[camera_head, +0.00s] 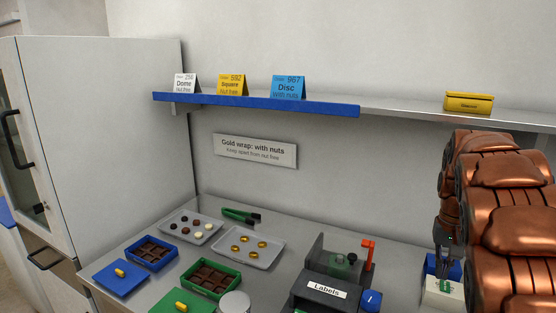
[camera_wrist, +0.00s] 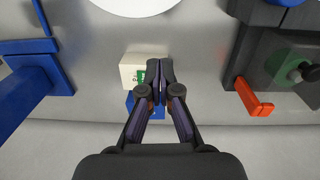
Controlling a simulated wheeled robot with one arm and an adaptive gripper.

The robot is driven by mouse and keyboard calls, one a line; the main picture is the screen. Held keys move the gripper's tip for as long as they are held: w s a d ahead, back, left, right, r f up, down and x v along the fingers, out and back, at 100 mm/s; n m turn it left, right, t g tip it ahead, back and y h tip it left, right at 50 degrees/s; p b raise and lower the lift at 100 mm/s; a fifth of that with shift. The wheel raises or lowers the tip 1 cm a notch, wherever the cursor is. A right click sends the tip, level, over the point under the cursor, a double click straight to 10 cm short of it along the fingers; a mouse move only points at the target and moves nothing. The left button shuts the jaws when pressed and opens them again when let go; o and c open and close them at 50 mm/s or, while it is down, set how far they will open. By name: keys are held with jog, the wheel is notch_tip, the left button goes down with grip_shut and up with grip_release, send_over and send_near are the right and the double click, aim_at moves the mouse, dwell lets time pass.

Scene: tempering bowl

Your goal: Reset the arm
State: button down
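My gripper (camera_wrist: 160,68) shows in the wrist view with its two dark fingers together and nothing visible between them. In the head view my copper-coloured arm fills the right side and my gripper (camera_head: 441,262) points down from it. A small white and blue box with a green mark (camera_wrist: 133,68) lies beyond the fingertips in the wrist view, partly hidden by them. The same box (camera_head: 440,298) is below my gripper in the head view. I cannot tell whether the fingertips touch it.
A dark label machine (camera_head: 318,291) with a red lever (camera_head: 368,254) stands left of my gripper. Grey trays (camera_head: 245,246), chocolate boxes (camera_head: 210,277) and green tongs (camera_head: 241,215) lie further left. A shelf (camera_head: 260,104) with cards runs along the wall.

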jog(key=s+a+n, duration=0.2)
jog(key=s+a, duration=1.1)
jog(key=s, duration=0.3)
jog(key=s+a+f+n, duration=0.1)
jog(key=s+a+f, duration=0.1)
jog(key=s, duration=0.6)
jog(key=s+a+f+n+g, duration=0.1)
jog(key=s+a+f+n, duration=0.1)
jog(key=s+a, duration=0.3)
jog(key=shift+s+a+f, duration=0.15)
jog(key=shift+s+f, duration=0.3)
jog(key=shift+s, duration=1.4)
jog(key=c, duration=1.9)
grip_release()
